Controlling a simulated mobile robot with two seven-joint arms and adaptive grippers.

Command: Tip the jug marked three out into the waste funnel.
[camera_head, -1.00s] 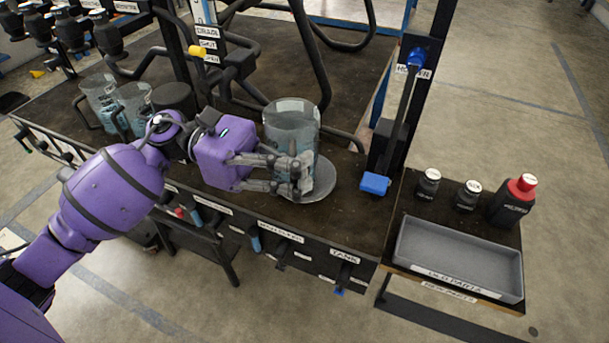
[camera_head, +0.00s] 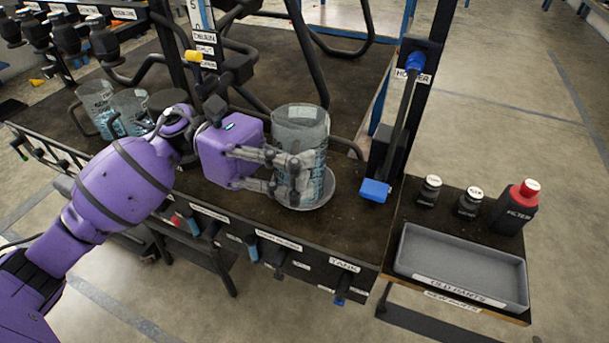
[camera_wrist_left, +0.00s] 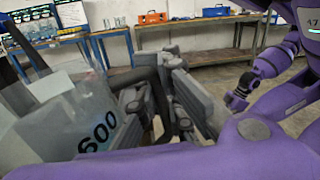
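A clear jug (camera_head: 301,125) with dark printed marks stands upright over a round grey dish (camera_head: 322,198) near the bench's front edge. I cannot tell whether it touches the dish or what is in it. Its number is not readable; in the left wrist view the jug (camera_wrist_left: 60,115) shows a "600" mark. My left gripper (camera_head: 294,180) is at the jug's near side, its fingers closed around the dark handle (camera_wrist_left: 157,85). My right gripper (camera_wrist_left: 237,98) shows small in the left wrist view; its fingers are unclear. I cannot make out a labelled waste funnel; the dish may be its rim.
Two more clear jugs (camera_head: 97,100) stand at the back left of the bench. A black post with a blue-ended lever (camera_head: 374,190) rises right of the jug. A grey tray (camera_head: 460,262), two small dark jars (camera_head: 430,190) and a red-capped bottle (camera_head: 515,208) are on the right shelf.

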